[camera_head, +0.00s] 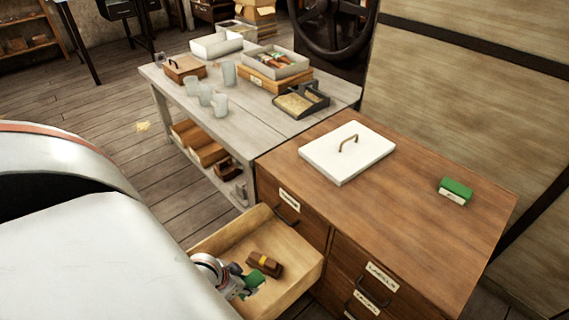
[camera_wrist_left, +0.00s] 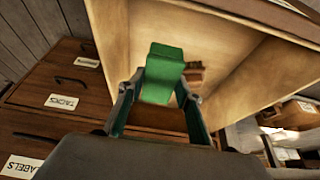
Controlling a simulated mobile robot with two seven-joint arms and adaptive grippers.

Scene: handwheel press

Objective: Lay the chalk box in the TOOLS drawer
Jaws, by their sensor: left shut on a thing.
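A green box (camera_wrist_left: 162,72) is between the fingers of my left gripper, which is shut on it; I take it to be the chalk box, though no lettering on it is readable. In the head view the green box (camera_head: 252,281) and my left gripper (camera_head: 240,283) are inside the open wooden drawer (camera_head: 295,288), low over its floor. I cannot tell whether the box touches the floor. The open drawer's own label is hidden. My right gripper is out of view.
On the brown cabinet top (camera_head: 420,230) are a white lid with a handle (camera_head: 347,152) and another green box with a white label (camera_head: 455,191). Closed, labelled drawers (camera_head: 350,270) are beside the open one. A grey table (camera_head: 255,125) with trays and cups stands behind.

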